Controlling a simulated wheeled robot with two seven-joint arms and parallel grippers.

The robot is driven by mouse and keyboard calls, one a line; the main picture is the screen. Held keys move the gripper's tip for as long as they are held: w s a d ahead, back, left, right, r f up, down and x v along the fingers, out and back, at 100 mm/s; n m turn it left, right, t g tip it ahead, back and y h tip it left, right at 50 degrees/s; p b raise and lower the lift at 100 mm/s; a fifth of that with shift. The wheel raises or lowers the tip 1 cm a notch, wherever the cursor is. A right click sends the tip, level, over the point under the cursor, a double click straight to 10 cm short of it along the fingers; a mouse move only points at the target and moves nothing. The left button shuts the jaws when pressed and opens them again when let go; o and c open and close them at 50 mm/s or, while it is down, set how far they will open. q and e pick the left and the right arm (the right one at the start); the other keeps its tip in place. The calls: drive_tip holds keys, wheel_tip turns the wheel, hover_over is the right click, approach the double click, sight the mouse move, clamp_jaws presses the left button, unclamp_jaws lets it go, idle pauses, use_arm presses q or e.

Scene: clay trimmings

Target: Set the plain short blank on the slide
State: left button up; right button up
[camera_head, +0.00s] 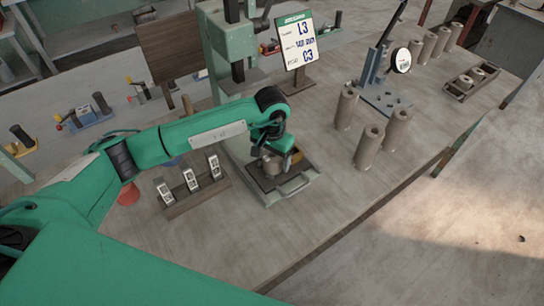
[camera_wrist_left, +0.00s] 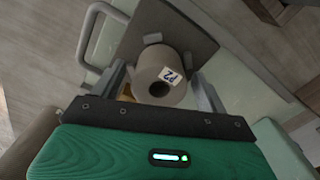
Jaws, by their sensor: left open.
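A short grey-brown clay blank (camera_head: 271,164) with a hole in its top stands on the dark plate of the slide (camera_head: 297,186), under the press. In the left wrist view the blank (camera_wrist_left: 152,58) carries a small white tag with dark marks at its top edge, and the plate (camera_wrist_left: 195,42) lies beneath it. My left gripper (camera_head: 274,153) is open around the blank, one finger on each side; in the left wrist view a gap shows beside the fingers (camera_wrist_left: 160,80). My right gripper is not in view.
Tall blanks (camera_head: 368,147) stand right of the slide, with more at the back right. A tray (camera_head: 455,92) holds short pieces. A rack (camera_head: 178,208) with three tagged cards stands left. The green press (camera_head: 228,62) and a sign (camera_head: 298,43) stand behind. The table's front right is clear.

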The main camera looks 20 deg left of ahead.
use_arm(q)
drive_tip(key=shift+r, duration=0.15)
drive_tip(key=shift+r, duration=0.15)
wheel_tip(320, 180, up, 12)
drive_tip(key=b, duration=0.3)
idle(0.4)
